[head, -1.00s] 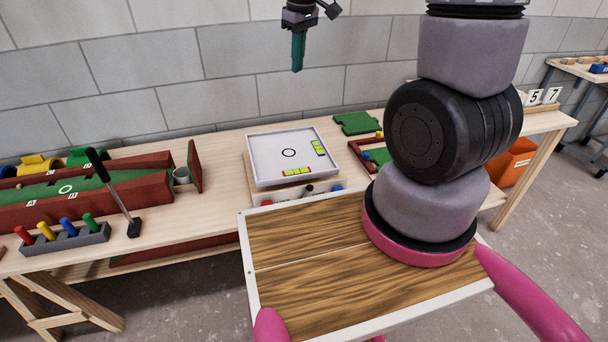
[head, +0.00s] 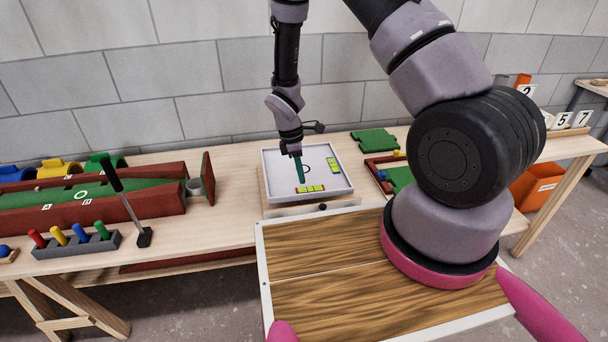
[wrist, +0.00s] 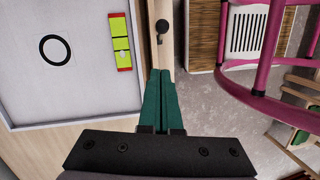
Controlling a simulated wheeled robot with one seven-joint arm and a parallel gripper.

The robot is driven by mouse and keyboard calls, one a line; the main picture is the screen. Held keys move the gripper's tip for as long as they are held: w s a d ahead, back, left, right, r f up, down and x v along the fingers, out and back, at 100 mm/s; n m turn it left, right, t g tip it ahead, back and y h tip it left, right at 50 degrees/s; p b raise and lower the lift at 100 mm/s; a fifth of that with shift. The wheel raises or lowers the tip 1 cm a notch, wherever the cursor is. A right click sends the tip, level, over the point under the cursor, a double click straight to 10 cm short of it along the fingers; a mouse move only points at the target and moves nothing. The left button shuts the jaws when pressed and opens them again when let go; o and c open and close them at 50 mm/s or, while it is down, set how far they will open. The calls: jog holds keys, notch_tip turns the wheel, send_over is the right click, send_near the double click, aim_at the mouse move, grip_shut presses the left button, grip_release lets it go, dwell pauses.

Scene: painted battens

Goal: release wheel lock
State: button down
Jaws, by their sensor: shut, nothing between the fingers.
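No part is clearly marked as a wheel lock. A small black knob (head: 322,207) stands on the pale wooden front edge of the bench platform; the wrist view shows this knob (wrist: 161,26) on a narrow wooden strip beyond my fingertips. My gripper (head: 300,181) points down with green fingers shut and empty, in front of or above the white tray in the head view. In the wrist view my gripper (wrist: 160,73) is in line with the knob but apart from it. Anything below the knob is hidden.
The white tray (head: 278,180) has a black ring mark and two yellow-green levels. A long-handled lever (head: 128,205) and coloured pegs (head: 80,236) stand to the left. A green-floored box (head: 398,178) lies to the right. A wall is behind the bench.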

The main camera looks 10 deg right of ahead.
jog(key=x, duration=0.7)
jog(key=shift+d+f, duration=0.2)
jog(key=shift+s+d+f, duration=0.15)
jog(key=shift+d+f, duration=0.15)
jog(key=shift+d, duration=0.2)
jog(key=shift+s+d+f, duration=0.1)
jog(key=shift+d+f, duration=0.2)
jog(key=shift+d, duration=0.2)
jog(key=shift+s+d+f, duration=0.1)
jog(key=shift+d+f, duration=0.2)
jog(key=shift+d, duration=0.15)
jog(key=shift+d+f, duration=0.1)
jog(key=shift+d, duration=1)
jog(key=shift+a, duration=0.1)
